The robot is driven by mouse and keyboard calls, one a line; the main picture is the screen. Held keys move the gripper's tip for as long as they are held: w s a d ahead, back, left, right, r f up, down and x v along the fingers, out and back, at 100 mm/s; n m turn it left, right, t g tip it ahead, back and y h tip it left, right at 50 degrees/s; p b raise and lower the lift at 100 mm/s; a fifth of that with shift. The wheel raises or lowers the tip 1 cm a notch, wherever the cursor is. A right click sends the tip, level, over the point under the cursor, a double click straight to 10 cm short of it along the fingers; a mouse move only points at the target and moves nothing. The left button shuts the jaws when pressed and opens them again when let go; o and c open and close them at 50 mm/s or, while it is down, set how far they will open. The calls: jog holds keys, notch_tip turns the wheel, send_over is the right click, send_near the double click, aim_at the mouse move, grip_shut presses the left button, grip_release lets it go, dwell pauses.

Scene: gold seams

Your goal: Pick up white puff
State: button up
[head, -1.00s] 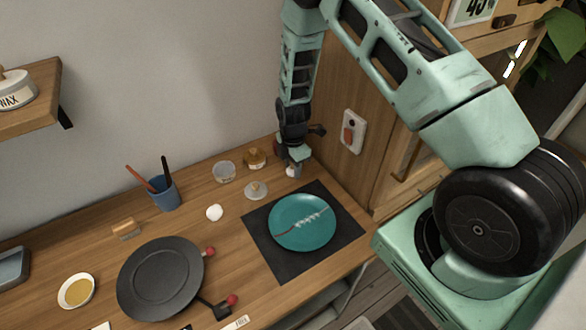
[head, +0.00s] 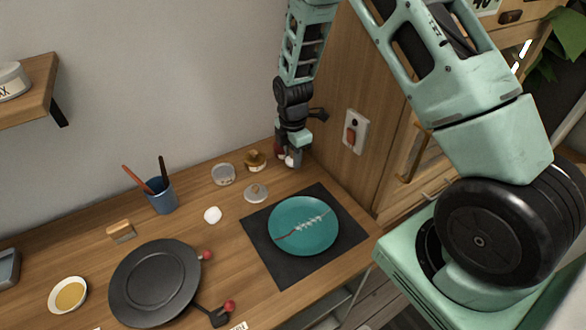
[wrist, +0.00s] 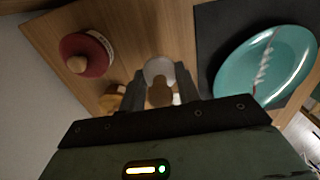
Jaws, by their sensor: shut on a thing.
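The white puff (wrist: 158,68), a pale round pad with a brown knob, is between my gripper's fingers (wrist: 160,88) in the wrist view. The fingers are shut on its knob. In the head view my gripper (head: 291,152) is at the back right of the worktop, with a bit of the white puff (head: 289,161) showing below it. The puff seems a little above the wood. A red puff (wrist: 86,55) with a wooden knob stands to the left in the wrist view; the gripper mostly hides it in the head view.
A teal plate with a seam (head: 303,226) lies on a dark mat (head: 270,260) in front. A lidded jar (head: 255,160), glass dish (head: 223,174), knobbed lid (head: 256,193) and white ball (head: 212,215) are to the left. A wooden cabinet side (head: 335,120) stands close on the right.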

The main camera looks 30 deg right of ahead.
jog(key=shift+r, duration=0.7)
jog(key=a+b, duration=0.6)
jog(key=a, duration=1.3)
jog(key=shift+a, duration=0.35)
jog(key=shift+r, duration=0.1)
jog(key=shift+o, duration=1.1)
jog(key=shift+c, duration=0.4)
jog(key=shift+d, duration=0.1)
